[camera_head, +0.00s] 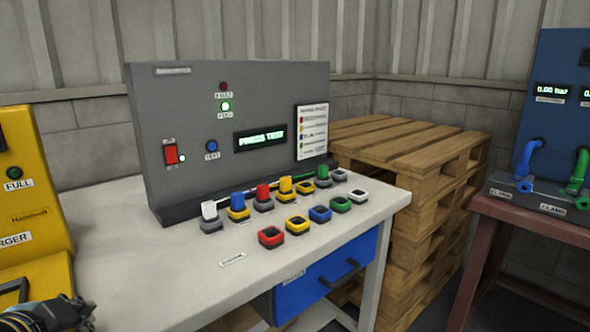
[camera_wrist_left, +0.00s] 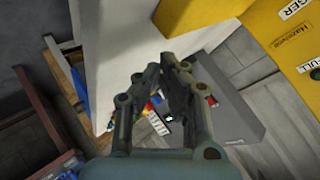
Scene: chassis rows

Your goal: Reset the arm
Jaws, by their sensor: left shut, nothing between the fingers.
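My left gripper (camera_head: 60,314) shows at the lower left corner of the head view, dark and partly cut off, in front of the yellow charger. In the left wrist view its two fingers (camera_wrist_left: 160,62) come together at the tips, shut with nothing between them. It is apart from the coloured connectors on the bench. My right gripper is in neither view.
A white bench (camera_head: 180,275) bears a grey test panel (camera_head: 270,95) and several coloured connectors (camera_head: 270,237). A yellow charger (camera_head: 35,215) stands at left. Stacked wooden pallets (camera_head: 400,150) and a red-brown table (camera_head: 490,212) stand at right. The bench's front left is clear.

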